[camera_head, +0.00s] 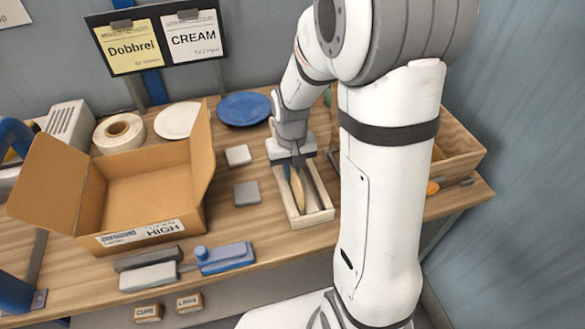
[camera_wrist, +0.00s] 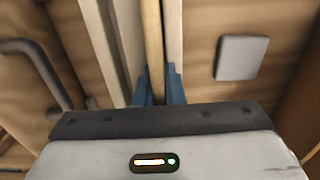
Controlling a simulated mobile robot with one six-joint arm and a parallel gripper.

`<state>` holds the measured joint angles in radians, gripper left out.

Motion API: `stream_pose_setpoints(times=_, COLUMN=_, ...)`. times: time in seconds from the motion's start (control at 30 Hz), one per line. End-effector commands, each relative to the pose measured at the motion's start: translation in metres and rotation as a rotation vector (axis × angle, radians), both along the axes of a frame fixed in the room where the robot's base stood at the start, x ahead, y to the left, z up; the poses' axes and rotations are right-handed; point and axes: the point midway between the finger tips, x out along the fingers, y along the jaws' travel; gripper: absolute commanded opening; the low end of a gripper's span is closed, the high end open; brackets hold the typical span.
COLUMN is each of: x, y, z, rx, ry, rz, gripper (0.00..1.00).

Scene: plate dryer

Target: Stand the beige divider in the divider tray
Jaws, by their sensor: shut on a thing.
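The beige divider (camera_head: 298,192) is in my gripper (camera_head: 293,168), on edge and end-on in the wrist view (camera_wrist: 153,40). The blue fingers of my gripper (camera_wrist: 158,88) are shut on it, one on each side. The divider tray (camera_head: 313,218) is a pale wooden frame on the table below my gripper. The divider stands within the tray's outline, along its length and near its left side. Pale tray walls flank it in the wrist view. Its lower edge is hidden, so I cannot tell whether it touches the tray floor.
An open cardboard box (camera_head: 150,236) stands to the left. Two small grey blocks, one light (camera_head: 238,155) and one darker (camera_head: 247,193), lie left of the tray. A blue plate (camera_head: 244,109) lies behind. A wooden bin (camera_head: 458,148) stands right, partly behind my arm.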

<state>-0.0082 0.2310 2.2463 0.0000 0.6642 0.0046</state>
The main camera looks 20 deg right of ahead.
Motion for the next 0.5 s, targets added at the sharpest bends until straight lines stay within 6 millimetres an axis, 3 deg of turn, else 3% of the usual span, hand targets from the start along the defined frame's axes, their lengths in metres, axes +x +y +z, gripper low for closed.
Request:
stream_pose_setpoints(times=0.2, x=0.0002, y=-0.0003, z=0.0005, rx=0.0, ry=-0.001, rz=-0.001, gripper=0.0)
stream_pose_setpoints(times=0.23, x=0.0002, y=-0.0003, z=0.0005, rx=0.0, ry=-0.001, rz=-0.001, gripper=0.11)
stream_pose_setpoints(times=0.5, x=0.0002, y=-0.0006, z=0.0005, rx=0.0, ry=-0.001, rz=-0.001, gripper=0.33)
